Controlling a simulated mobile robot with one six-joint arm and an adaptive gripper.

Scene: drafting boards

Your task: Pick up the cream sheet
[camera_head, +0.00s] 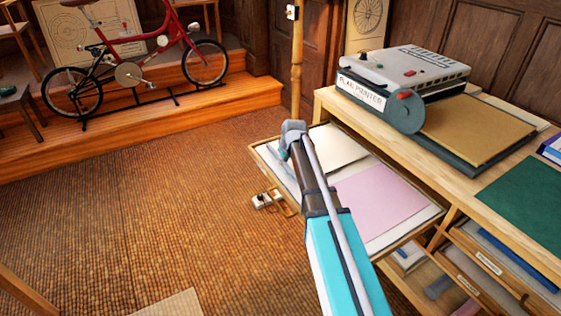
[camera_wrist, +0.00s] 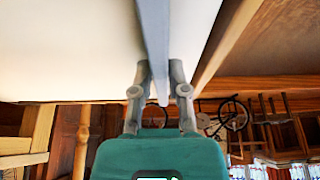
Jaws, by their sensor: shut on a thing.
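The cream sheet (camera_head: 335,148) lies in the far part of an open drawer, beside a pink sheet (camera_head: 383,203). My gripper (camera_head: 290,128) is at the far left of the drawer, by the cream sheet's left edge. My arm hides part of that edge. A pale surface (camera_wrist: 65,50) fills the left there. I cannot tell whether the sheet is raised.
The open drawer's wooden rim (camera_head: 408,238) surrounds the sheets. The wooden cabinet top (camera_head: 385,140) stands to the right, bearing a plan printer (camera_head: 400,85) and a green sheet (camera_head: 525,200). A red bicycle (camera_head: 130,50) stands on a step at the back left. The floor to the left is largely clear.

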